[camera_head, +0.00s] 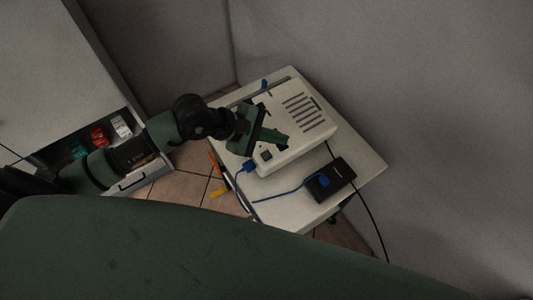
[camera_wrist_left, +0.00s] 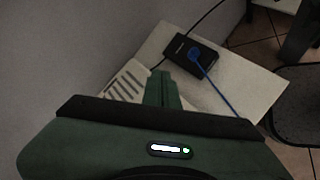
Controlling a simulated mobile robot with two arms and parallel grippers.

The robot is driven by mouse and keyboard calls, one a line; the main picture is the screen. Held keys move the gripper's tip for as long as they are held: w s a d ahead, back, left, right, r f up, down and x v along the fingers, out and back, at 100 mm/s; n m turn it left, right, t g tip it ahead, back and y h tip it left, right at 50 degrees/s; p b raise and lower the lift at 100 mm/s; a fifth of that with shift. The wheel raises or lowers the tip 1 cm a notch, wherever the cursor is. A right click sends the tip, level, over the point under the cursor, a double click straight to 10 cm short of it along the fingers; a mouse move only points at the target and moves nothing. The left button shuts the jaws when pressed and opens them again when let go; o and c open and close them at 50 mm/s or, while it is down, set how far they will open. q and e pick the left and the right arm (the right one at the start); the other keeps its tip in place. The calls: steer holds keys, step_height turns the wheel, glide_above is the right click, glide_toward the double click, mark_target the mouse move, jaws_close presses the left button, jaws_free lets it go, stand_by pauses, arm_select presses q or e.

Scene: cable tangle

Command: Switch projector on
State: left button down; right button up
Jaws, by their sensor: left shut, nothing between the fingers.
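The white projector (camera_head: 307,128) with dark vent slots sits on a small white table (camera_head: 358,178). Its near face carries a small dark square (camera_head: 265,155), which may be the switch, and a blue plug (camera_head: 249,166) is close beside it. My left gripper (camera_head: 282,143) is shut and empty, over the projector's left part, near the dark square. I cannot tell whether it touches. In the left wrist view the shut fingers (camera_wrist_left: 161,88) hide part of the projector (camera_wrist_left: 122,84). My right gripper is not in view.
A black box (camera_head: 331,180) with a blue cable lies on the table; it also shows in the left wrist view (camera_wrist_left: 187,57). A black cable (camera_head: 372,218) hangs off the right side. Walls stand behind.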

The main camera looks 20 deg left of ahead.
arm_select(q)
steer(key=a+f+y, duration=0.1)
steer(key=a+f+m, duration=0.1)
steer(key=a, duration=0.1)
steer(key=shift+w+y, duration=0.15)
steer(key=shift+y, duration=0.25)
steer(key=b, duration=0.5)
glide_above(265, 157)
step_height(265, 157, down, 8)
steer(key=shift+r, duration=0.1)
steer(key=shift+f+b, duration=0.45)
steer(key=shift+b, duration=0.15)
stand_by(1.2)
steer(key=shift+a+f+b, duration=0.1)
steer(key=shift+f+b, duration=0.25)
steer(key=shift+b, duration=0.3)
